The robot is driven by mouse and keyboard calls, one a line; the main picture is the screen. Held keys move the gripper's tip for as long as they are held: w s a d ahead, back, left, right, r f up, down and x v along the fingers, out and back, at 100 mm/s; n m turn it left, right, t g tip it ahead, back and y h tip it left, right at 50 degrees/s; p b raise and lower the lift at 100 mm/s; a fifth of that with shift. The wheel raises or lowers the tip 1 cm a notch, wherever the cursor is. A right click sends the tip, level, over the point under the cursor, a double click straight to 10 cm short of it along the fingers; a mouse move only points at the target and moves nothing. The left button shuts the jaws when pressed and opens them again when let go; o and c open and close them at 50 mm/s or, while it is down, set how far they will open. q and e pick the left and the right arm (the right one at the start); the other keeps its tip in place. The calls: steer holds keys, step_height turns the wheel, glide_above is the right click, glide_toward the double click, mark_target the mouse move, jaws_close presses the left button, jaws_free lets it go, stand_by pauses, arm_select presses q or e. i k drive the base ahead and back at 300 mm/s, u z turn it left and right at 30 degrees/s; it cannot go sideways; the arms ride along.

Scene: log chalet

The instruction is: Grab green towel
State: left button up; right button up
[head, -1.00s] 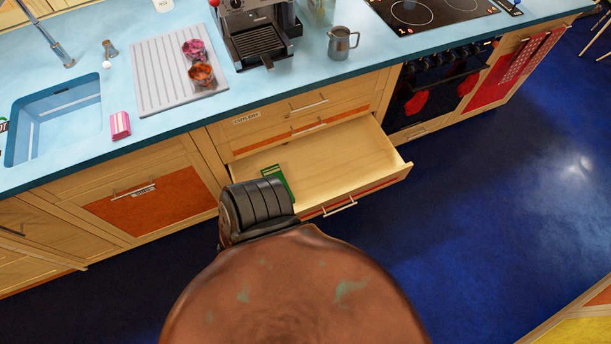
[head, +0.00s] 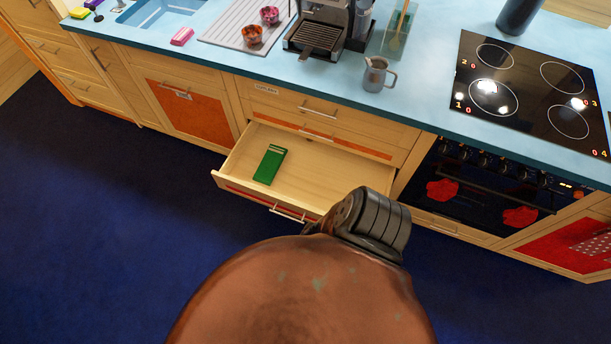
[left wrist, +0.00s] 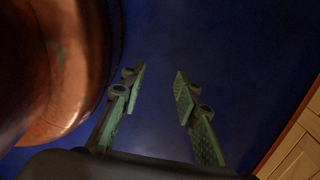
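The green towel (head: 270,165) lies folded flat in the left part of an open wooden drawer (head: 335,184), with a paler stripe near its far end. In the head view it is fully uncovered. My left gripper (left wrist: 159,82) shows in the left wrist view with its two green fingers apart and nothing between them, over dark blue floor. Neither the towel nor the drawer shows in that view. Neither gripper can be made out in the head view, where a large brown and black part of my own body covers the bottom middle and the drawer's front right corner.
A blue counter (head: 325,75) runs above the drawer, with a coffee machine (head: 318,30), a metal jug (head: 376,75) and a black cooktop (head: 530,95). Red mitts hang at the oven (head: 480,185). The dark blue floor (head: 100,220) in front is clear at the left.

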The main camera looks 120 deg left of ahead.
mark_target(265, 174)
steer(key=i, duration=0.9)
steer(key=u, duration=3.7)
steer(key=i, duration=0.5)
steer(key=z, duration=0.05)
